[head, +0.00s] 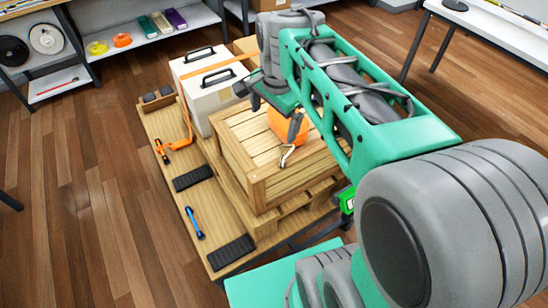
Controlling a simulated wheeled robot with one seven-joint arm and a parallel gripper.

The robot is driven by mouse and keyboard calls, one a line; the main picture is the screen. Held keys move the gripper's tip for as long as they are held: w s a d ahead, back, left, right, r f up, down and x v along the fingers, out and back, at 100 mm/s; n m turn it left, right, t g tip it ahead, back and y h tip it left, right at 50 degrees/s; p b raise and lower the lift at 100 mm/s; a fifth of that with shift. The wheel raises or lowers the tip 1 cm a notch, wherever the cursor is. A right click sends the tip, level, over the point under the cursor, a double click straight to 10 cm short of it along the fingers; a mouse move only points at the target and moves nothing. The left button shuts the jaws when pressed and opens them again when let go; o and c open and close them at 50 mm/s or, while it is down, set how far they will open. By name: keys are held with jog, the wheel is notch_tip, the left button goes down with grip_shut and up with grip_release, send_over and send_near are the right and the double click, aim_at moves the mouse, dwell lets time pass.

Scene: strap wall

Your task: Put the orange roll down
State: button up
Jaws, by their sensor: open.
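The orange roll (280,130) sits on top of the slatted wooden crate (240,150), with a pale metal hook (287,156) at its near side. My gripper (275,112) is above the crate, close over the roll, with its dark fingers apart. One finger overlaps the roll in the picture; I cannot tell whether it touches. My green arm hides the roll's surroundings on the right.
The crate stands on a wooden platform (163,128) beside white cases (208,95) crossed by an orange strap with a ratchet (172,150). Black pads (192,177) and a blue-handled tool (194,222) lie on the platform. Shelves (150,35) stand behind; floor at left is clear.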

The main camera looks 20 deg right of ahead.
jog(key=s+a+f+n, duration=0.1)
jog(key=s+f+n, duration=0.1)
jog(key=s+n, duration=0.2)
jog(key=s+a+f+n+t, duration=0.1)
jog(key=s+a+f+n, duration=0.1)
jog(key=s+n, duration=0.3)
jog(key=f+n, duration=0.1)
jog(key=n, duration=0.3)
jog(key=shift+s+a, duration=0.15)
jog(key=shift+a, duration=0.15)
jog(key=shift+r, duration=0.1)
